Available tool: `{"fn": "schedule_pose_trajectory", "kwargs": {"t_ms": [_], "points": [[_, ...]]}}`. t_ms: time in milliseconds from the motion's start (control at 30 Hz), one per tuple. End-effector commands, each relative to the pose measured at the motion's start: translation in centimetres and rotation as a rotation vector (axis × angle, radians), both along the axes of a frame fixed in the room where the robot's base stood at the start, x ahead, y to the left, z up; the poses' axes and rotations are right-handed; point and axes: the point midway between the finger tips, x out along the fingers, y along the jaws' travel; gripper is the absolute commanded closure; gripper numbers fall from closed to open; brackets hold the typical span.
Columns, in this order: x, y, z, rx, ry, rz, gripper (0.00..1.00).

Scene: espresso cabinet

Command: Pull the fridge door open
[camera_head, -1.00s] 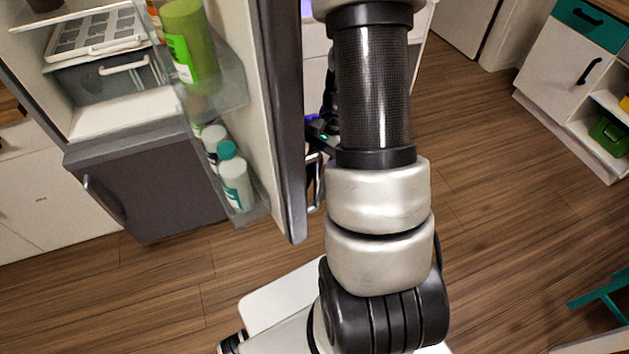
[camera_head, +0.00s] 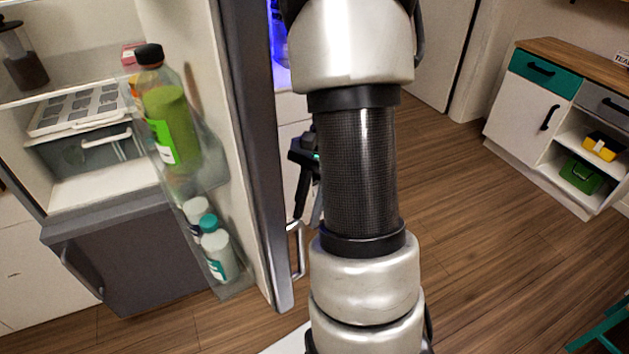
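The fridge door (camera_head: 258,150) stands swung wide open and is seen nearly edge-on, left of my arm. Its inner side faces left and carries shelves with bottles. The door's metal handle (camera_head: 298,252) is on its right, outer side. My gripper (camera_head: 303,205) is beside that outer face, near the upper end of the handle. My arm partly hides it, so I cannot tell whether its fingers are open or touch the handle. The fridge interior (camera_head: 95,190) is exposed at the left, with an egg-tray-like white rack (camera_head: 78,108) above a drawer.
A green bottle (camera_head: 168,125) and a white bottle with a teal cap (camera_head: 217,250) stand in the door shelves. A dark lower compartment (camera_head: 130,255) is closed. A white cabinet (camera_head: 530,110) stands at the right. Wooden floor (camera_head: 460,240) between is clear.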

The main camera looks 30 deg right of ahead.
Motion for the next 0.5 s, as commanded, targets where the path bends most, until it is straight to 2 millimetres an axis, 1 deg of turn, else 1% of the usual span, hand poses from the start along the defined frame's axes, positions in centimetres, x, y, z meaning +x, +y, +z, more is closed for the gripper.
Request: {"fn": "schedule_pose_trajectory", "kwargs": {"t_ms": [33, 200, 333, 500], "points": [[0.2, -0.5, 1.3, -0.003, -0.004, -0.001, 0.75], [0.6, -1.7, 4.2, -0.002, -0.001, -0.001, 0.75], [0.8, -2.1, 5.5, -0.001, 0.0, 0.0, 0.75], [0.8, -2.4, 6.1, 0.0, 0.001, 0.0, 0.75]]}}
